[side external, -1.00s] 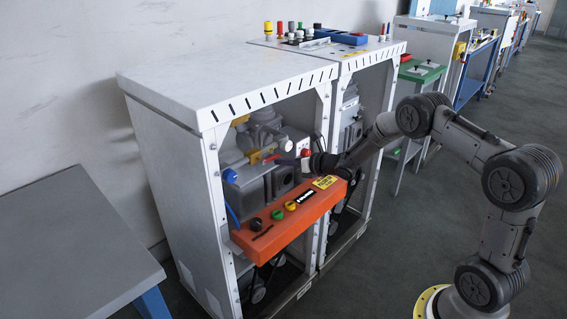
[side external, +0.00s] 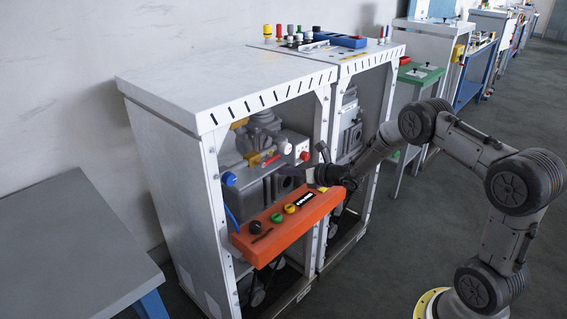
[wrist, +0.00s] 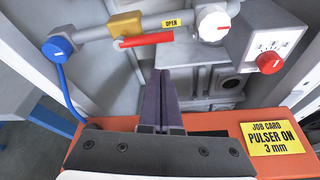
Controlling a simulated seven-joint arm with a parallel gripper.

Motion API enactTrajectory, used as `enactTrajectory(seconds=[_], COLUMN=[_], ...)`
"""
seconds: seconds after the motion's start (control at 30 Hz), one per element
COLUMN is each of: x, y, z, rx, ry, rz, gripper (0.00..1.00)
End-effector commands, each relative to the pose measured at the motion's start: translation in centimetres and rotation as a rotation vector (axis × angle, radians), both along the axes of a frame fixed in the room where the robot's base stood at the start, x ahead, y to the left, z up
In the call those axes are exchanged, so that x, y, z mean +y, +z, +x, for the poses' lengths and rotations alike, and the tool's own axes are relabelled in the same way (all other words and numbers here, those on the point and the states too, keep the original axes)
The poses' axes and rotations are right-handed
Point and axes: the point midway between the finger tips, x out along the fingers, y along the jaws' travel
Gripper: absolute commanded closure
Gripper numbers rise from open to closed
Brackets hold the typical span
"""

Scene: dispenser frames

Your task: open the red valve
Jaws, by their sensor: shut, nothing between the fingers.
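The red valve is a red lever (wrist: 147,39) on a yellow valve body (wrist: 126,24) on a grey pipe. In the wrist view the lever points right, roughly along the pipe, below a yellow "OPEN" label (wrist: 171,22). In the side external view the red lever (side external: 270,160) shows inside the left cabinet. My gripper (wrist: 168,78) is shut and empty, its dark fingers pointing into the cabinet. In the wrist view the fingertips appear below the lever's right end, with a gap between. In the side external view my gripper (side external: 284,172) reaches in just above the orange panel.
A blue knob (wrist: 57,47) sits left on the pipe, a white knob (wrist: 213,22) right. A gauge box with a red knob (wrist: 269,62) is farther right. The orange panel (side external: 290,222) crosses the front. Cabinet posts (side external: 322,130) flank the opening.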

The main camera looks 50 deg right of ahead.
Motion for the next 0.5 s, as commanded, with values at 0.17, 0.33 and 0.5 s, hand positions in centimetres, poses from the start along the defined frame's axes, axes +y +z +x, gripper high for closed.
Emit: enactTrajectory(seconds=[0.17,0.33,0.5], x=[-0.1,-0.1,0.0], y=[0.6,1.6,2.3], z=[-3.0,-5.8,-8.1], rx=[0.002,0.004,0.006], ry=[-0.004,-0.003,-0.002], rz=[0.000,0.000,0.001], gripper=[1.00,1.00,1.00])
